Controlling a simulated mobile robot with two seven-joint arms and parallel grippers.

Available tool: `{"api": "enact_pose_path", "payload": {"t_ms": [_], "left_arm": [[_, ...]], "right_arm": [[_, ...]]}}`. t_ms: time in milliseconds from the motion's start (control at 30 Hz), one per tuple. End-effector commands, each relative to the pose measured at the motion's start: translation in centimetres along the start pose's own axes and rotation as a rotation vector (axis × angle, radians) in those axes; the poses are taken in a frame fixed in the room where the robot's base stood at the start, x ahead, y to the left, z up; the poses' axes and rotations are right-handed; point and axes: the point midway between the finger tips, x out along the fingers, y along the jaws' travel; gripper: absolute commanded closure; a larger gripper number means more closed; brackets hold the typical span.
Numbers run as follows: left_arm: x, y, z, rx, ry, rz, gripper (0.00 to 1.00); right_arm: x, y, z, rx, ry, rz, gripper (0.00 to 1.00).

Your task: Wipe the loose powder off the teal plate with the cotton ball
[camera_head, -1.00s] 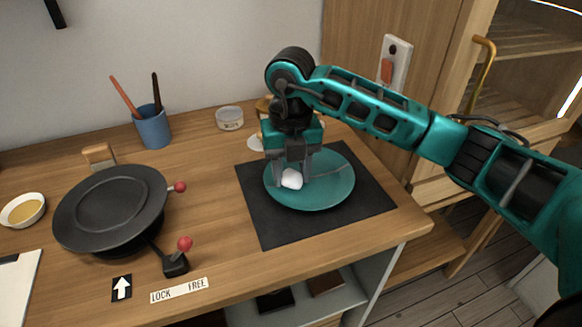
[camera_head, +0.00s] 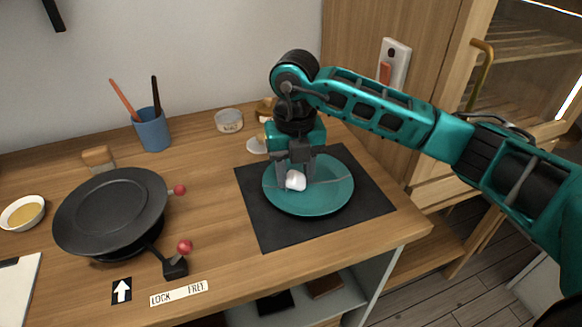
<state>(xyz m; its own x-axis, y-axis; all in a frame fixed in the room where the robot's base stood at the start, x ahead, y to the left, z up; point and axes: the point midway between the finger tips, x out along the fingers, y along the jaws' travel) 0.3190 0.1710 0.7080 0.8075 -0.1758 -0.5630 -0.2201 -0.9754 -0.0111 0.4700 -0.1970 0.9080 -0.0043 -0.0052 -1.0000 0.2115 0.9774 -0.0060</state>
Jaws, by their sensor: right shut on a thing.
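The teal plate (camera_head: 325,198) lies on a dark mat (camera_head: 275,232) at the right of the counter. My right gripper (camera_head: 295,178) points down over the left part of the plate, shut on the white cotton ball (camera_head: 295,181). The cotton ball is at the plate's surface; I cannot tell whether it touches. The gripper hides part of the plate's far left rim. I cannot make out powder on the plate. My left gripper is not in view.
A black round pan-like turntable (camera_head: 112,212) with red-knobbed levers stands at the left. A blue cup (camera_head: 153,131) with sticks, a small jar (camera_head: 229,121) and a bowl of yellow stuff (camera_head: 22,212) stand around it. A label (camera_head: 179,293) lies in front.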

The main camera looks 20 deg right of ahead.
Motion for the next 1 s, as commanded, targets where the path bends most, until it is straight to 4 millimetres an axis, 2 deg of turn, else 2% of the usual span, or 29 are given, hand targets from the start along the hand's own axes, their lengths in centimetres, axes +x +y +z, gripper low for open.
{"api": "enact_pose_path", "payload": {"t_ms": [433,767,1000], "left_arm": [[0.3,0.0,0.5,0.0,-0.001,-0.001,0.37],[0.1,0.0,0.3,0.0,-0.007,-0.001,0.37],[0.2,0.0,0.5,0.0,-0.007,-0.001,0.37]], "right_arm": [[0.3,-0.9,1.2,0.001,-0.001,0.0,0.81],[0.2,-1.0,0.1,0.001,0.001,-0.001,0.81],[0.3,-0.7,0.7,0.0,0.0,0.0,0.81]]}}
